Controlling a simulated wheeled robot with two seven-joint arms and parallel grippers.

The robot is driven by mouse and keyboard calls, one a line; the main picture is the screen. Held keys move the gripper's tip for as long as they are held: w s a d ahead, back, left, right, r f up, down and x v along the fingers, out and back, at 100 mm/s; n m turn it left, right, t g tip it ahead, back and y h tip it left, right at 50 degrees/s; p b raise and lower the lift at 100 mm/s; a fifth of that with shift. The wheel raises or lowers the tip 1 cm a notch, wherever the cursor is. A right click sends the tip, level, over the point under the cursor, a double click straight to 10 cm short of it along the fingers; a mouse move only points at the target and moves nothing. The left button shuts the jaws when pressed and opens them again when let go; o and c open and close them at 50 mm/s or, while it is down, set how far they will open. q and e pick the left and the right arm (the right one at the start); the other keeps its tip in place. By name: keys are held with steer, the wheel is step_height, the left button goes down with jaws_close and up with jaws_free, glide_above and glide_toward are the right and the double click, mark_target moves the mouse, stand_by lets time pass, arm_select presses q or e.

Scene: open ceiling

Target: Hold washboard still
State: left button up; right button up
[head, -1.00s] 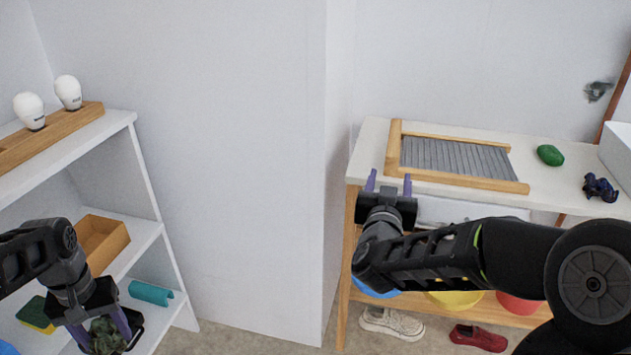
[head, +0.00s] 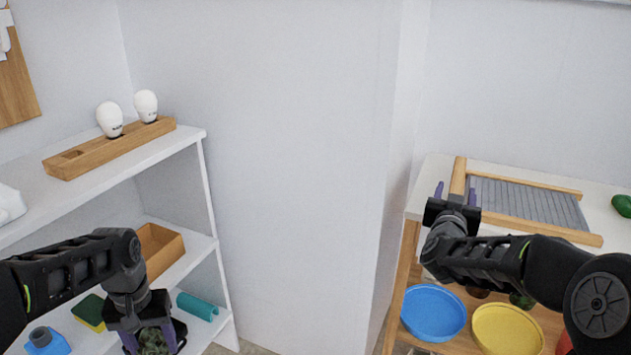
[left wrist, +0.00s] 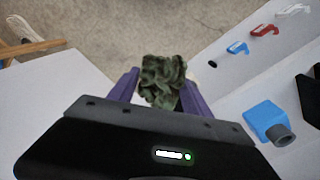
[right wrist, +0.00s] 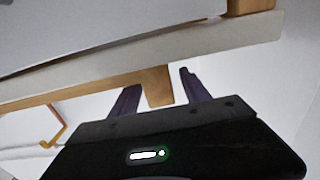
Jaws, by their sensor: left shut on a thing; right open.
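The washboard (head: 530,203), a ribbed grey panel in a wooden frame, lies flat on the white-topped table at the right of the head view. My right gripper (head: 455,192) is open at the washboard's near-left corner, partly covering it; contact cannot be told. In the right wrist view, a wooden piece (right wrist: 157,87) shows between the open fingers, below the pale table edge; part of the washboard's frame (right wrist: 250,6) shows above. My left gripper (head: 150,340) is shut on a crumpled dark-green cloth (left wrist: 163,82), low by the left shelf.
Blue (head: 432,312) and yellow (head: 507,328) basins sit under the table (head: 437,172). A wall corner (head: 300,150) stands between shelf and table.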

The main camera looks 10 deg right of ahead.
steer(key=shift+w+d, duration=0.1)
steer(key=shift+w, duration=0.05)
jaws_close()
stand_by(0.6)
stand_by(2.0)
